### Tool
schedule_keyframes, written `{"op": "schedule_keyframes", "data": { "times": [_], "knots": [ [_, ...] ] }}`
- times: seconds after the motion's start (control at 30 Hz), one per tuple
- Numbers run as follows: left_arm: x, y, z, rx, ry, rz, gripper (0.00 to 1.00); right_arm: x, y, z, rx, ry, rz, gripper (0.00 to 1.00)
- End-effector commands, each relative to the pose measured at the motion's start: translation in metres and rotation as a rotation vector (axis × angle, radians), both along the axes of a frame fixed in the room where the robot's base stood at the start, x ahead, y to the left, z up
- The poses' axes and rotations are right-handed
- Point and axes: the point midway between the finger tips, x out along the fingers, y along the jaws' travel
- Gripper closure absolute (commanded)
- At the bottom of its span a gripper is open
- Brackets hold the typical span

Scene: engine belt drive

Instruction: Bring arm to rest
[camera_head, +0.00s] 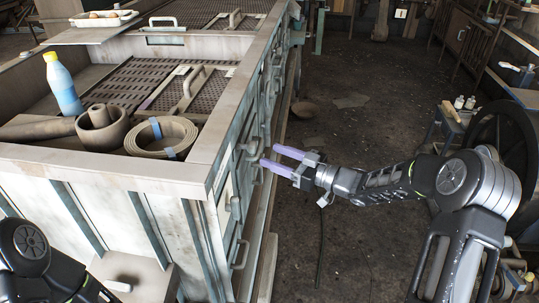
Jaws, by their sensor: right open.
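My right arm (390,182) reaches in from the right, its forearm stretched out to the left. My right gripper (276,160) is open and empty, its two purple fingers apart. It is at the side of the large workbench (150,172), by the handles on its front, and I cannot tell whether it touches them. My left arm (35,255) shows only in part at the bottom left corner; its gripper is out of the frame.
A tray (90,20) stands at the back. A large wheel (508,140) is at the right. The dark floor (365,75) between is mostly clear.

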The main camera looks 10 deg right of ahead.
Motion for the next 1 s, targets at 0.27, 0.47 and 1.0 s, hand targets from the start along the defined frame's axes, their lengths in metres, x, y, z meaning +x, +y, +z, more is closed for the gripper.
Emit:
{"op": "schedule_keyframes", "data": {
  "times": [0.27,0.47,1.0],
  "knots": [
    [0.0,0.0,0.0,0.0,0.0,0.0,0.64,0.0,0.0,0.0,0.0,0.0,0.0,0.45],
    [0.0,0.0,0.0,0.0,0.0,0.0,0.64,0.005,-0.004,-0.004,-0.037,-0.01,-0.026,0.45],
    [0.0,0.0,0.0,0.0,0.0,0.0,0.64,-0.126,0.028,-0.269,-0.034,0.924,-0.493,0.45]
  ]
}}
